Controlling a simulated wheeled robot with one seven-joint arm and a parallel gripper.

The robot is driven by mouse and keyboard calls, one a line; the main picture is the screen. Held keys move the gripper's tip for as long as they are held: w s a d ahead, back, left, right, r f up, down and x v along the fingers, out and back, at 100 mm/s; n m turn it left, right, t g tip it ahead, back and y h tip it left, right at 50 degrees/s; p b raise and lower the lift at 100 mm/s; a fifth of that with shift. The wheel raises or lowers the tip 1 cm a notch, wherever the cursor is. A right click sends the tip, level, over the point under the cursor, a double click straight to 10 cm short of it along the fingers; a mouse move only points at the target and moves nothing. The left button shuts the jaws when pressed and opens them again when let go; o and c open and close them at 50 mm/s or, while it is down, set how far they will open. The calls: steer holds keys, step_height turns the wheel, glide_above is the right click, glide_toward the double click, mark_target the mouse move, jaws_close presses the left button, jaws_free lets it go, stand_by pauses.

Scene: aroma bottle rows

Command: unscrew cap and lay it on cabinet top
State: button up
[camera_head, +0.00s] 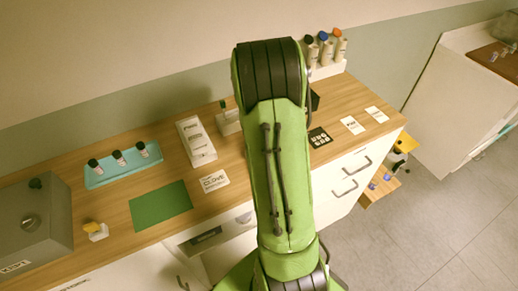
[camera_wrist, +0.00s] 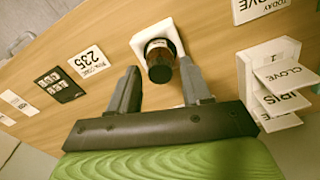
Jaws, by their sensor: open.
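In the wrist view, my gripper (camera_wrist: 159,67) is open, with its two fingers apart. A brown bottle (camera_wrist: 161,72) stands between and just beyond the fingertips, closer to the right finger. Its round dark top faces the camera; I cannot tell where the cap ends and the bottle begins. The bottle stands on a white square pad (camera_wrist: 147,34). In the head view my arm hides the gripper and this bottle. The wooden cabinet top (camera_head: 110,207) runs across the head view.
A teal tray (camera_head: 97,180) holds three dark-capped bottles, left of a white box (camera_head: 196,142). A green mat (camera_head: 160,205) lies in front. A rack (camera_head: 327,70) with several bottles stands at the back. A labelled card stand (camera_wrist: 262,62) is right of the bottle in the wrist view.

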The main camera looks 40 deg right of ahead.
steer(key=m, duration=0.6)
steer(key=shift+m, duration=0.3)
steer(key=m, duration=0.6)
steer(key=shift+p, duration=0.3)
jaws_close()
steer(key=shift+r, duration=0.1)
steer(key=shift+r+p, duration=2.55)
steer(key=shift+r, duration=0.6)
steer(key=shift+f, duration=0.1)
